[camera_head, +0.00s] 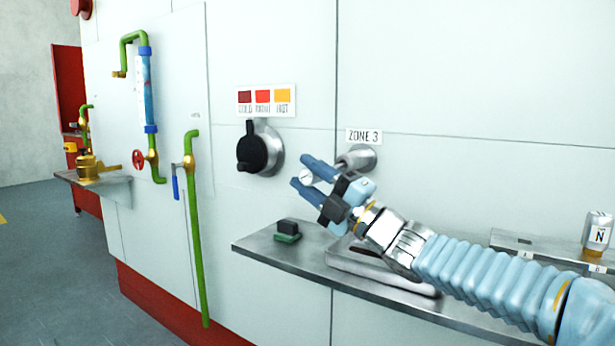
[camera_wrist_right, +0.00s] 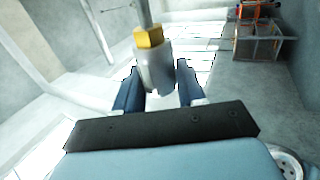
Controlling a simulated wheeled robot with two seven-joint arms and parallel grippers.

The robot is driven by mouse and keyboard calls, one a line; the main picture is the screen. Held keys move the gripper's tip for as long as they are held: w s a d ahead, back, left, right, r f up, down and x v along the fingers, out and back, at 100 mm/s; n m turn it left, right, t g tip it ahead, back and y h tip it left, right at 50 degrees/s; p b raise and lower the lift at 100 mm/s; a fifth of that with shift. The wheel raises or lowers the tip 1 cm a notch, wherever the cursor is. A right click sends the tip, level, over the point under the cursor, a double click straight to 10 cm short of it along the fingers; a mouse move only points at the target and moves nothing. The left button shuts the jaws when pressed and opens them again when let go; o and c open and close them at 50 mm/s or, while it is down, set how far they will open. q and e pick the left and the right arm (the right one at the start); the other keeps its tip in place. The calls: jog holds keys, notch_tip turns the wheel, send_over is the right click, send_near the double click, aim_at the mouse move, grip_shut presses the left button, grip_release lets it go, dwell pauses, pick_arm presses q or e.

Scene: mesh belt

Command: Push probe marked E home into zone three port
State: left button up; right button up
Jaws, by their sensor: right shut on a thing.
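The zone three port (camera_head: 360,157) is a short grey metal tube on the white wall, under the sign "ZONE 3" (camera_head: 363,136). My right gripper (camera_head: 312,175) is in front of the wall, just left of the port, with its blue fingers pointing left. It is shut on a probe (camera_head: 306,177), whose pale round end shows between the fingers. In the right wrist view the probe (camera_wrist_right: 155,68) has a pale body, a brass hex nut and a thin grey rod. Its letter cannot be read, and I cannot tell whether its tip is inside the port. My left gripper is not in view.
A metal shelf (camera_head: 262,248) below holds a green and black block (camera_head: 288,231) and a shallow tray (camera_head: 345,262). A probe marked N (camera_head: 597,232) stands in a rack (camera_head: 520,243) at right. A black dial (camera_head: 255,152) and green pipes (camera_head: 194,230) are on the left.

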jog(key=shift+w+d+p, duration=0.55)
jog(key=shift+w+d, duration=0.1)
jog(key=shift+w, duration=0.25)
jog(key=shift+w+d+p, duration=0.5)
jog(key=shift+w+d, duration=0.2)
jog(key=shift+w, duration=0.25)
jog(key=shift+w+d+p, duration=0.55)
jog(key=shift+w+d, duration=0.1)
jog(key=shift+w, duration=0.25)
jog(key=o, duration=1.2)
jog(key=shift+s, duration=0.1)
